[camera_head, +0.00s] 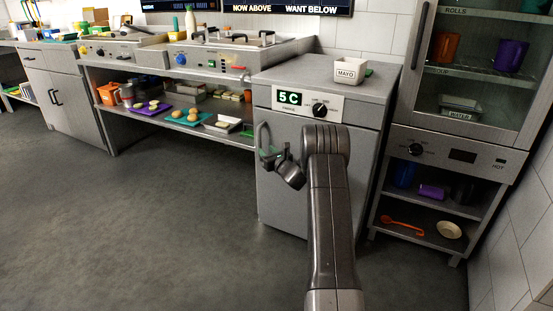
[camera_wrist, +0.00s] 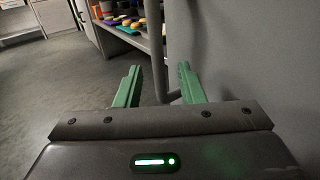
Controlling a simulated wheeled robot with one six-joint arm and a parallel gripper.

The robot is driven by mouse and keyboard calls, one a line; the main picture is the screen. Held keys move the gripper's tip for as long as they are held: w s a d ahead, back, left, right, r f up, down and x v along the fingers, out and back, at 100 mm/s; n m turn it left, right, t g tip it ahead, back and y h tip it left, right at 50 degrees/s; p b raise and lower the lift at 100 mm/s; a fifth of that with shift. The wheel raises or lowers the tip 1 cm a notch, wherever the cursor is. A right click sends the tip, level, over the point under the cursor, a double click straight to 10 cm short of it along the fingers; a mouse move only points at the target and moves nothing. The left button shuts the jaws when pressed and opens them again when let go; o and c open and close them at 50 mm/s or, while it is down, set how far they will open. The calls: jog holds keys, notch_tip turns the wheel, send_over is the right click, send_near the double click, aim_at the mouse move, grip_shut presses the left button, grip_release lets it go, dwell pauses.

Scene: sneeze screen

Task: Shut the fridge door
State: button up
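The fridge is the grey cabinet (camera_head: 285,205) with the "5 C" display, right of centre in the head view. Its door looks about flush with the cabinet front. My arm hides much of the door, so I cannot tell whether a small gap remains. The upright handle (camera_head: 259,136) is at the door's left edge. My gripper (camera_head: 268,156) is at the handle's lower part. In the wrist view, my gripper (camera_wrist: 158,80) is open, its green fingers apart. The handle bar (camera_wrist: 154,45) runs between and beyond them, and the grey door surface (camera_wrist: 235,60) fills the right.
A white MAYO tub (camera_head: 349,71) stands on the fridge top. A counter with a lower shelf (camera_head: 170,122) of food trays is to the left. A glass-door warming cabinet (camera_head: 445,155) stands to the right. The floor (camera_head: 130,225) in front is clear.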

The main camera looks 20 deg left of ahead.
aim_at(260, 145)
jog(key=p+v, duration=0.1)
jog(key=v, duration=0.6)
dwell(0.4)
jog(key=b+x, duration=0.2)
jog(key=x, duration=1.2)
jog(key=shift+s, duration=0.4)
jog(key=shift+d+r, duration=0.1)
